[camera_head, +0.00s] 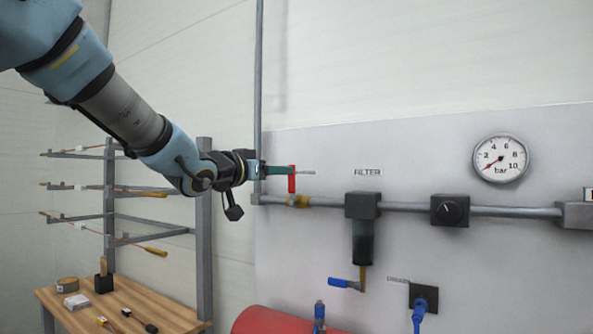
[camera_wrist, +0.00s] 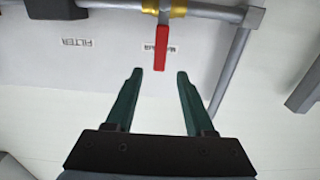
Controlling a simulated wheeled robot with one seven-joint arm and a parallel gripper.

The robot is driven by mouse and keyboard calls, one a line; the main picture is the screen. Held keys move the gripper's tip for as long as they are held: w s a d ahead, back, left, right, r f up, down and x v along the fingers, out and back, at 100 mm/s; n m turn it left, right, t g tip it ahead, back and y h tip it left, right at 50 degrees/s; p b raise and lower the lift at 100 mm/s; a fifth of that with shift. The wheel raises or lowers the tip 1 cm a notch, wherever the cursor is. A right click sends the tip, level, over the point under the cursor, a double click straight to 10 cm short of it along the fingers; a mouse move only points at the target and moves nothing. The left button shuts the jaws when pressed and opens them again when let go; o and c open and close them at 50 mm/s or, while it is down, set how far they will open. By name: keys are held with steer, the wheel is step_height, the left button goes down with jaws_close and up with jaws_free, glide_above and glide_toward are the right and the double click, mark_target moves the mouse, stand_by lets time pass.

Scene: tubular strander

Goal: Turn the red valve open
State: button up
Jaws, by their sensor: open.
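The red valve handle (camera_head: 292,181) stands upright on the brass valve body (camera_head: 298,201) at the left end of the grey pipe. In the wrist view the red handle (camera_wrist: 161,47) hangs from the brass fitting (camera_wrist: 163,8), with its free end close to my fingertips. My gripper (camera_head: 284,171) is at the handle's upper part in the head view. In the wrist view my gripper (camera_wrist: 159,73) has its two green fingers spread, one on each side of the handle's line. I see no contact there. A label behind the handle is partly hidden.
The pipe (camera_head: 400,208) runs right past a filter (camera_head: 363,240), a knob (camera_head: 450,210) and a gauge (camera_head: 500,158). A blue-handled valve (camera_head: 345,284) and a red tank (camera_head: 275,321) lie below. A rack (camera_head: 110,200) and a wooden bench (camera_head: 120,312) stand left.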

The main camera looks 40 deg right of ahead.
mark_target(292, 186)
steer(key=p+x, duration=0.2)
steer(key=x, duration=0.8)
steer(key=shift+d+f, duration=0.1)
steer(key=shift+d, duration=0.05)
jaws_close()
stand_by(1.1)
